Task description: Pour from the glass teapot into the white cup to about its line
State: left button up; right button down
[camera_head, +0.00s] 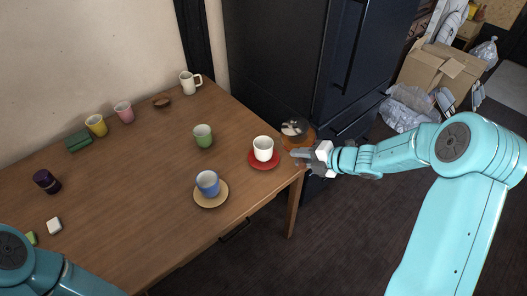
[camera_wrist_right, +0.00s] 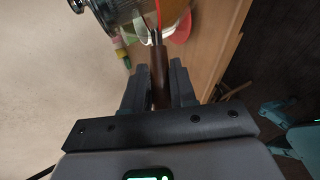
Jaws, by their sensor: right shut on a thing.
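The white cup (camera_head: 263,144) stands upright on a red saucer (camera_head: 263,163) near the table's right edge. The glass teapot (camera_head: 296,129) is just right of the cup, beyond the table edge, with amber showing low in it. My right gripper (camera_head: 300,154) is shut on the teapot's handle. In the right wrist view, the brown handle (camera_wrist_right: 159,78) lies between the fingers, and the clear teapot body (camera_wrist_right: 122,14) is at the top. The cup's inside and its line are hidden or too small to tell. Only my left arm shows at the lower left; its gripper is out of view.
A blue cup on a tan saucer (camera_head: 210,200) and a green cup (camera_head: 203,136) stand left of the white cup. A white mug (camera_head: 190,83), a pink cup (camera_head: 123,112) and a yellow cup (camera_head: 96,125) are farther back. A dark cabinet (camera_head: 290,60) stands behind the teapot.

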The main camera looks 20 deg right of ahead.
jog(key=shift+a+r+h, duration=0.1)
jog(key=shift+r+h, duration=0.2)
jog(key=shift+w+r+g+p, duration=0.1)
jog(key=shift+g+p, duration=0.2)
jog(key=shift+p, duration=0.1)
jog(key=shift+n+h, duration=0.3)
jog(key=shift+h, duration=0.1)
jog(key=shift+r, duration=0.1)
dwell(0.8)
